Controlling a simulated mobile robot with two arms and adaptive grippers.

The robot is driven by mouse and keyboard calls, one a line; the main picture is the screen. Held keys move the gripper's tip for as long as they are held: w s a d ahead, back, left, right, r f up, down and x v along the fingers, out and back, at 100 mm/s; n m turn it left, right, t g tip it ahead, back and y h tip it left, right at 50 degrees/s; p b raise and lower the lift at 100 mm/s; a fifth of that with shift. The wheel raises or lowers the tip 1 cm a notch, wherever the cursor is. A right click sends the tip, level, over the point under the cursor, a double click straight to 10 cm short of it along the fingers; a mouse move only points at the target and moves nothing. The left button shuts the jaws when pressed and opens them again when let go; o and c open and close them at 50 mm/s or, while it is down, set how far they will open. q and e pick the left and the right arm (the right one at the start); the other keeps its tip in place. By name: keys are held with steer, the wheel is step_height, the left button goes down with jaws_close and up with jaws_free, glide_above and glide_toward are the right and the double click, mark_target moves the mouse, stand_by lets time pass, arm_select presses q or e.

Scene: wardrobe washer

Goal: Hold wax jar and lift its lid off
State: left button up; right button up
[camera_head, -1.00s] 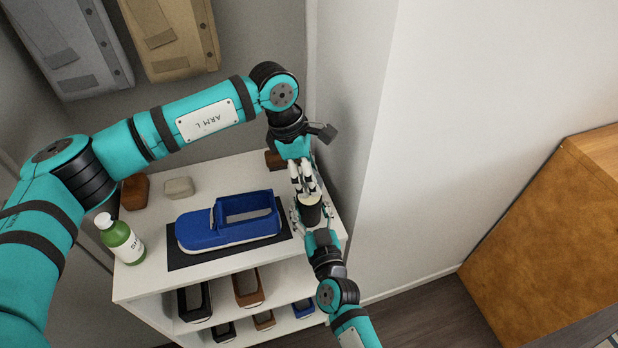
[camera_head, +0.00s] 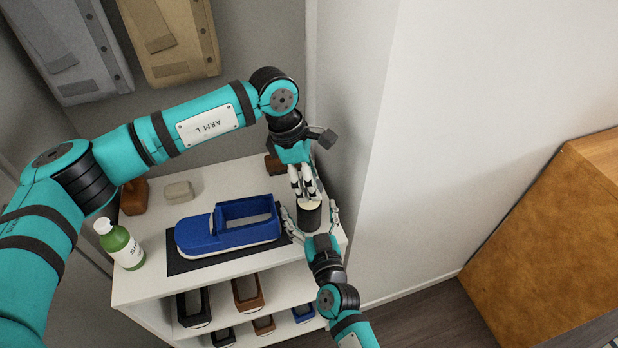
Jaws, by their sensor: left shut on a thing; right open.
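The dark wax jar (camera_head: 310,217) stands upright near the right end of the white shelf top. A pale round surface shows at its top; I cannot tell whether this is the lid or the wax. My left gripper (camera_head: 307,194) points down over the jar from behind. It is shut on the lid, which its fingers mostly hide, and I cannot tell if the lid is clear of the jar. My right gripper (camera_head: 310,222) comes from the front. It is open, with its fingers spread on either side of the jar and apart from it.
A blue shoe (camera_head: 225,228) lies on a dark mat (camera_head: 190,266) left of the jar. A green bottle (camera_head: 122,246), a pale block (camera_head: 179,192) and a brown brush-like block (camera_head: 135,197) stand farther left. A wall (camera_head: 350,130) is close on the right.

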steer(key=shift+o, duration=0.8)
steer(key=shift+s, duration=0.15)
steer(key=v, duration=1.1)
steer(key=shift+s, duration=0.4)
steer(key=shift+d+f, duration=0.1)
steer(key=shift+d, duration=0.05)
